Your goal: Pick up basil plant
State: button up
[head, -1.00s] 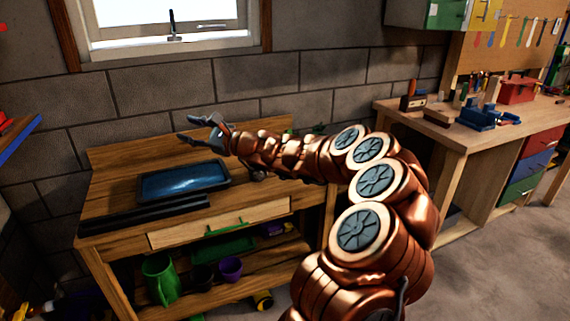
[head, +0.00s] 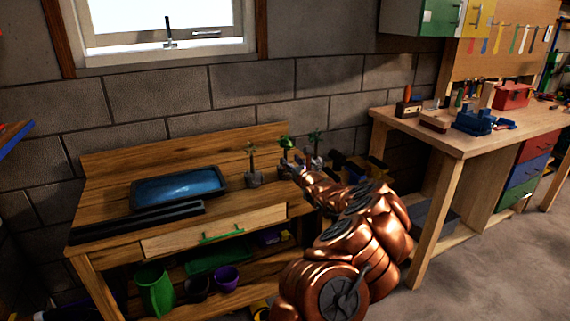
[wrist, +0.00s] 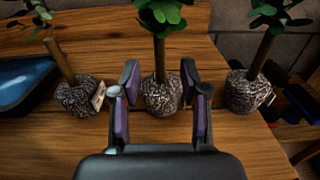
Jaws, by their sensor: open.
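Three small potted plants stand in a row on the wooden bench. The left plant (head: 252,165) has sparse leaves, and a tag shows on its speckled pot (wrist: 76,98). The middle plant (head: 284,142) has bright green leaves (wrist: 160,12). The right plant (head: 315,138) has darker leaves and also shows in the wrist view (wrist: 246,92). I cannot read which one is basil. My gripper (wrist: 160,82) is open, its fingers on either side of the middle plant's pot, with no clear grip on it. In the head view my gripper (head: 290,168) partly hides that pot.
A blue tray (head: 180,186) and dark bars (head: 135,222) lie on the bench (head: 105,190) to the left. A brick wall rises behind. Pots and a green jug (head: 155,288) sit on the lower shelf. A workbench with tools (head: 440,140) stands at right.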

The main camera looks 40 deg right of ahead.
aim_at(286, 157)
jog(key=shift+f+p+x, duration=0.1)
jog(key=shift+p+x, duration=0.1)
jog(key=shift+x, duration=0.6)
jog(key=shift+f+p+x, duration=0.15)
jog(key=shift+x, duration=1.7)
jog(key=shift+r, duration=0.1)
grip_shut()
